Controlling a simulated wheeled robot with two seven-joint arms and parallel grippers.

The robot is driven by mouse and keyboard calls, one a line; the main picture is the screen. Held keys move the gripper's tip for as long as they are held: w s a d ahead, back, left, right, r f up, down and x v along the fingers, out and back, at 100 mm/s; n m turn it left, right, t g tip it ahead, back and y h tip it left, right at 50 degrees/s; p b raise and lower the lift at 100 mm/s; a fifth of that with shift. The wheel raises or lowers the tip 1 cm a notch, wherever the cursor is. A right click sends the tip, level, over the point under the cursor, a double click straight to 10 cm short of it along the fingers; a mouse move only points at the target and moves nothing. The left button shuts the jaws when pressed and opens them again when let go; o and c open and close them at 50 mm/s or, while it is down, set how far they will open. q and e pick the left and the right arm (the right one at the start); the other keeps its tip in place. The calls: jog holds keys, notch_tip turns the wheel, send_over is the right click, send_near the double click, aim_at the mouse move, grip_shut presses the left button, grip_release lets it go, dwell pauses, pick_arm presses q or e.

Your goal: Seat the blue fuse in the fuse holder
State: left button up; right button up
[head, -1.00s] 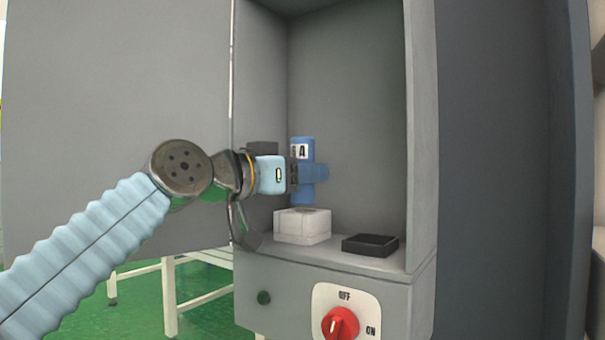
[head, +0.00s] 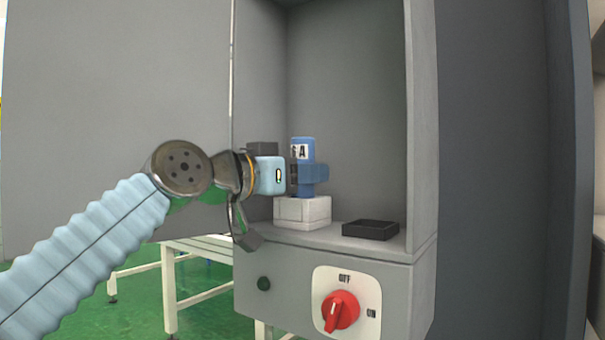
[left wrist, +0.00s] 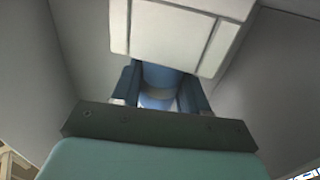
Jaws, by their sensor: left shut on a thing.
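The blue fuse (head: 303,150), with a white label bearing an "A", stands upright in the head view. My left gripper (head: 308,174) is shut on its middle. The white fuse holder (head: 302,212) sits on the cabinet floor directly under the fuse. The fuse's lower end meets the holder's top or goes into it; how deep I cannot tell. In the left wrist view the fuse (left wrist: 158,77) shows between the fingers, with the pale holder (left wrist: 172,30) beyond, hiding the fuse's far end. My right gripper is not in view.
A shallow black tray (head: 370,230) lies right of the holder. The grey cabinet (head: 422,150) encloses the space with walls at both sides. A red knob (head: 340,310) with OFF and ON marks is on the front panel below. A dark block (head: 262,148) shows behind my gripper.

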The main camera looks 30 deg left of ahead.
pick_arm(q)
jog(key=shift+f+b, duration=1.05)
jog(key=shift+f, duration=0.15)
jog(key=o, duration=1.3)
jog(key=b+v, duration=0.1)
jog(key=v, duration=1.3)
jog(key=shift+d, duration=0.1)
